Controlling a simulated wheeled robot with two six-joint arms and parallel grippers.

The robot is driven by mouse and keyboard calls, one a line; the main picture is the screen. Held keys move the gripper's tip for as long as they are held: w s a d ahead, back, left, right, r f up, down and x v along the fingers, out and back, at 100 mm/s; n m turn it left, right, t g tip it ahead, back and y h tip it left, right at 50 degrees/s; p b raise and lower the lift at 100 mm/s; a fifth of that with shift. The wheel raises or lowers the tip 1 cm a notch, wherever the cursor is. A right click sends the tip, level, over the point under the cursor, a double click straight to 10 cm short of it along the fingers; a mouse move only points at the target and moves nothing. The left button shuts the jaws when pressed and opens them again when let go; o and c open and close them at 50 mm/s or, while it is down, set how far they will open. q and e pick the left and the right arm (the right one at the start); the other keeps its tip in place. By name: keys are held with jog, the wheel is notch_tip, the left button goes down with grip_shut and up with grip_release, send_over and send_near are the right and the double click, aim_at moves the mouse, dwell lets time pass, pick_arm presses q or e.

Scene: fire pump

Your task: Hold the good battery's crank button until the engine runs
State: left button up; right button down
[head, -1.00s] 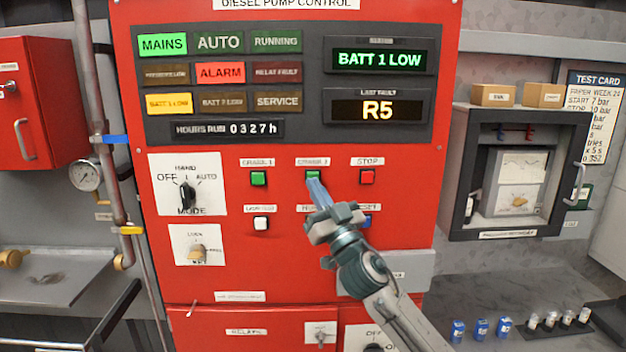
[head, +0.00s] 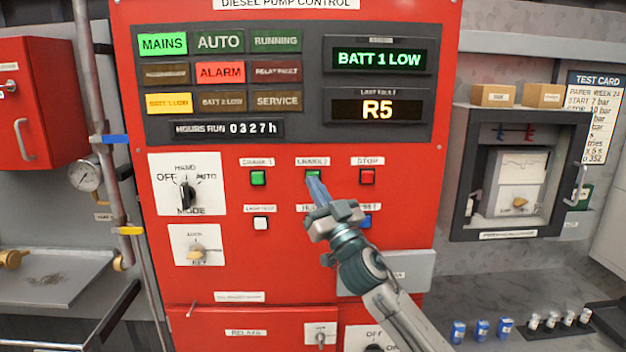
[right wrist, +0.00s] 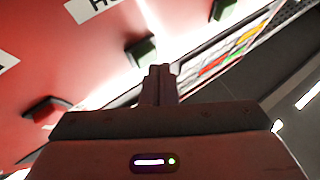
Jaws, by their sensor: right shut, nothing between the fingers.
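The red diesel pump control panel (head: 290,235) fills the middle of the head view. Its green CRANK 1 button (head: 258,178) is clear. The green CRANK 2 button (head: 312,174) is partly covered by the fingertips of my right gripper (head: 316,185). The gripper is shut and empty, its tips at or just in front of that button; I cannot tell whether they press it. In the right wrist view the shut fingers (right wrist: 160,72) point at the panel near a green button (right wrist: 141,52). The upper display (head: 377,60) reads BATT 1 LOW. The RUNNING lamp (head: 276,41) is dark green. My left gripper is not in view.
The red STOP button (head: 367,177) is right of CRANK 2. A white button (head: 261,223) and a blue button (head: 364,222) sit below. The mode switch (head: 187,194) is at the left. A grey recorder box (head: 518,175) stands at the right.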

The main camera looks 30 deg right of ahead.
jog(key=shift+w+d, duration=0.25)
jog(key=shift+w, duration=0.2)
dwell(0.5)
jog(key=shift+s, duration=0.1)
dwell(1.6)
jog(key=shift+s+a+b, duration=0.4)
jog(key=shift+s+a, duration=0.05)
jog(key=shift+s, duration=0.3)
jog(key=shift+s+a, duration=0.45)
jog(key=shift+s, duration=0.25)
jog(key=shift+s+a, duration=0.4)
jog(key=shift+s, duration=0.25)
jog(key=shift+s+a, duration=0.45)
jog(key=shift+s, duration=0.25)
